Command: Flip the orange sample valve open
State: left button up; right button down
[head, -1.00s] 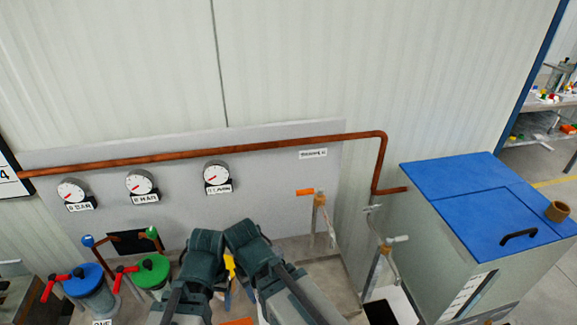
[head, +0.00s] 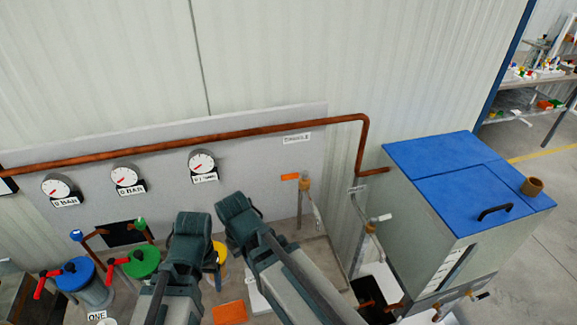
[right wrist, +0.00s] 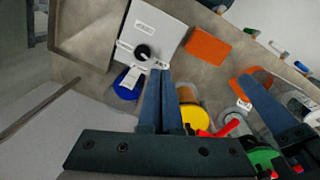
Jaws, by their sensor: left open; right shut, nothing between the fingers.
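The orange lever (head: 290,177) sits at the top of a thin standpipe with a brass-coloured valve body (head: 305,184), right of the gauges. It lies about level, pointing left. My left gripper (head: 211,272) is largely hidden behind its own arm, low in the head view beside the yellow pump (head: 221,257). A blue-grey finger of it shows in the right wrist view (right wrist: 266,103). My right gripper (right wrist: 163,72) is shut and empty in the right wrist view; in the head view its arm hides the fingers. Both grippers are apart from the orange lever.
A second standpipe with a white lever (head: 379,218) stands right of the orange one. A blue-lidded tank (head: 450,170) is farther right. Blue (head: 77,274) and green (head: 141,263) pumps with red handles stand left. An orange plate (head: 230,313) lies on the bench. A copper pipe (head: 250,134) crosses the wall panel.

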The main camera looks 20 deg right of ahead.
jog(key=w+d+r+m+t+p, duration=0.2)
jog(key=w+d+r+p, duration=0.6)
jog(key=w+r+p, duration=0.4)
notch_tip(320, 180, up, 9)
jog(key=m+t+p, duration=0.2)
jog(key=p, duration=0.4)
send_over(290, 176)
jog(key=w, duration=0.3)
jog(key=shift+f+y, duration=0.1)
jog(key=shift+y, duration=0.3)
jog(key=b+x, duration=1)
jog(key=x, duration=0.1)
jog(key=s, duration=0.1)
jog(key=s+r+p, duration=0.1)
jog(key=s, duration=0.2)
jog(key=shift+s+a+r, duration=0.15)
jog(key=shift+s+r, duration=0.1)
